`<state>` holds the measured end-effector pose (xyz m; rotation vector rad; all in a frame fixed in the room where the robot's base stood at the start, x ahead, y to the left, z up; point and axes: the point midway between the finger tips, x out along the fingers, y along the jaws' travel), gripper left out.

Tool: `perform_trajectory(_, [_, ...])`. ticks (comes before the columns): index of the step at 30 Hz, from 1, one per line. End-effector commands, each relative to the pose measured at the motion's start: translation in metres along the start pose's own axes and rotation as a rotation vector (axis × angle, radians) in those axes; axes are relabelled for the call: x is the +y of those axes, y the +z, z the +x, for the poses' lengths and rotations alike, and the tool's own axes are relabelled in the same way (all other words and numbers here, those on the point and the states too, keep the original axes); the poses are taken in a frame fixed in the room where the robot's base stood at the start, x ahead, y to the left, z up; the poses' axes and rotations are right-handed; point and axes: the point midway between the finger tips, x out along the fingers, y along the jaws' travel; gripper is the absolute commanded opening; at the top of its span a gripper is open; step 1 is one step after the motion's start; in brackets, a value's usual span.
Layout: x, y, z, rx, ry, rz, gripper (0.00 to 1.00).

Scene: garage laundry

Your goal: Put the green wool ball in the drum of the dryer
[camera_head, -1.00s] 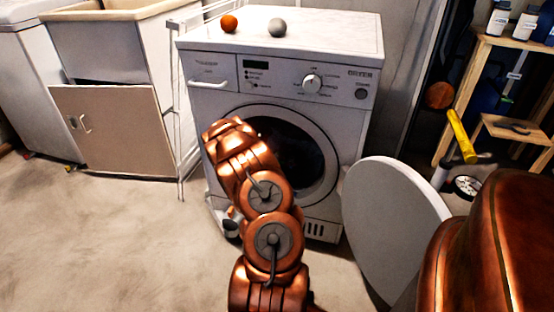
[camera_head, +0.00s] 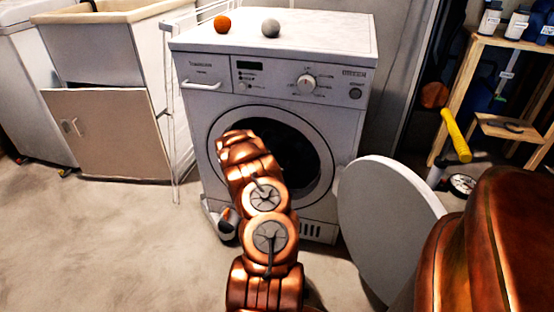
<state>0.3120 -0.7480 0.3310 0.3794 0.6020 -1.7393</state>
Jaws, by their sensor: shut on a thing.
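The white dryer (camera_head: 270,94) stands ahead, with its round door (camera_head: 385,225) swung open to the right. Its dark drum opening (camera_head: 298,150) faces me. My copper arm reaches up in front of the dryer and covers the left and lower part of the opening. My gripper is hidden beyond the arm's far end, so I cannot see its fingers or what they hold. No green wool ball shows in view.
An orange ball (camera_head: 222,24) and a grey ball (camera_head: 271,28) lie on the dryer's top. A grey-and-orange object (camera_head: 228,222) shows low at the dryer's left. A sink cabinet (camera_head: 105,133) stands left, a wooden shelf (camera_head: 505,45) right. Floor at left is clear.

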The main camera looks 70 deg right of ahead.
Motion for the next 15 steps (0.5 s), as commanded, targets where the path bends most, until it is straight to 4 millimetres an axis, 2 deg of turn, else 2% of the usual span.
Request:
perform_trajectory(4, [0.0,0.0004,-0.0003,-0.001,0.0,0.0,0.11])
perform_trajectory(5, [0.0,0.0003,-0.0003,0.0,0.0,0.0,0.49])
perform_trajectory(13, [0.0,0.0003,-0.0004,0.0,0.0,0.0,0.78])
perform_trajectory(15, [0.0,0.0003,-0.0004,0.0,0.0,0.0,0.78])
